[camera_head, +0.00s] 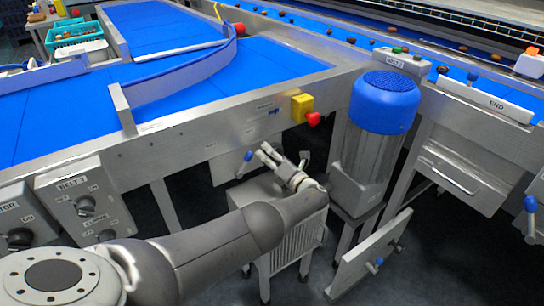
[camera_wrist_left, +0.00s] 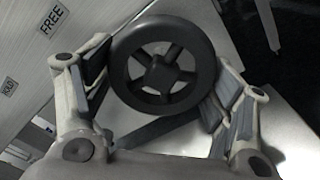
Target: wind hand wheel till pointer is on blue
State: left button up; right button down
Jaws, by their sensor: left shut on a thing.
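The hand wheel (camera_wrist_left: 163,72) is dark with a round rim, spokes and a centre hub. It fills the upper middle of the left wrist view. My left gripper (camera_wrist_left: 162,58) has one finger on each side of its rim and is shut on it. In the head view my left gripper (camera_head: 284,160) reaches below the front edge of the conveyor frame, and I cannot make out the wheel there. I see no pointer and no blue mark of a scale for certain. My right gripper is in neither view.
A pale panel with a FREE label (camera_wrist_left: 52,20) lies left of the wheel. In the head view a blue-capped motor (camera_head: 385,103) stands right of my gripper. A red button on a yellow box (camera_head: 302,108) sits above it. Switch boxes (camera_head: 85,203) are at the left.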

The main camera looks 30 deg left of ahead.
pick_arm(q)
jog(key=shift+f, duration=0.1)
dwell(0.4)
jog(key=o, duration=0.8)
jog(key=shift+o, duration=1.1)
jog(key=shift+d, duration=0.15)
jog(key=shift+s+d, duration=0.25)
jog(key=shift+d, duration=0.35)
jog(key=v, duration=1)
jog(key=shift+s+d, duration=0.15)
jog(key=shift+d, duration=0.1)
